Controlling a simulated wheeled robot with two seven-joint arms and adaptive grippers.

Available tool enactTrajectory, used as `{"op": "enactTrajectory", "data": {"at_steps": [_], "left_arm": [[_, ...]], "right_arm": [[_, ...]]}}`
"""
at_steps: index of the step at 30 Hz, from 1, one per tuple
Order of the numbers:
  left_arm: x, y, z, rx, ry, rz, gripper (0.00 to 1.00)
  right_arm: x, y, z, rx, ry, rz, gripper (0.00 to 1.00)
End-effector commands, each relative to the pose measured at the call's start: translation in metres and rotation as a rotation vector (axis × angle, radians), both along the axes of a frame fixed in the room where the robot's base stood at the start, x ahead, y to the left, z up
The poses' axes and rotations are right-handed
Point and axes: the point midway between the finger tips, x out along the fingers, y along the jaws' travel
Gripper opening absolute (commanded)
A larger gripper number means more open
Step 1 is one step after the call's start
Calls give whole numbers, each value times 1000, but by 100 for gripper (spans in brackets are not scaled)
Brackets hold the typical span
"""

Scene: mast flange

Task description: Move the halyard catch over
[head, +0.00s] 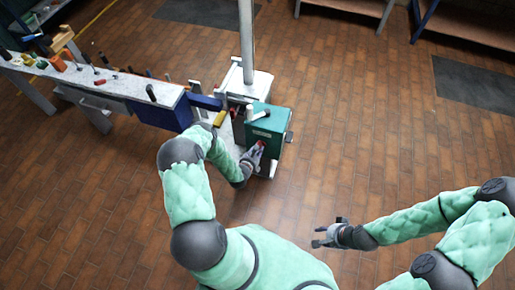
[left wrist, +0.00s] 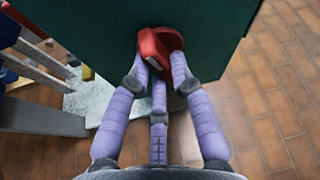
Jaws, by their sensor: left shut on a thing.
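The red catch (head: 262,143) is on the front face of the dark green box (head: 276,128). In the left wrist view the red catch (left wrist: 158,45) stands out from the green face (left wrist: 90,40), turned at a slant. My left gripper (head: 256,151) is at this face, and in the left wrist view its purple fingers (left wrist: 160,75) are closed around the lower part of the catch. The fingers hide part of the catch. My right gripper (head: 326,232) is open and empty above the floor, well away from the box.
A grey mast (head: 246,40) rises from a white base (head: 250,82) behind the box. A long workbench (head: 85,80) with several tools stands at the left, with a blue panel (head: 160,113) at its near end.

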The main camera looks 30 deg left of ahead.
Motion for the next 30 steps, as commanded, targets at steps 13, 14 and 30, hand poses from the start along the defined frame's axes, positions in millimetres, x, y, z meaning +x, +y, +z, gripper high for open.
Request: {"op": "enactTrajectory", "data": {"at_steps": [13, 14, 30], "left_arm": [[1, -2, 2, 236, 56, 0, 0], [1, -2, 2, 244, 57, -1, 0], [1, -2, 2, 279, 65, -1, 0]], "right_arm": [[0, 0, 10, 0, 0, 0, 40], [0, 0, 11, 0, 0, 0, 40], [0, 0, 11, 0, 0, 0, 40]]}}
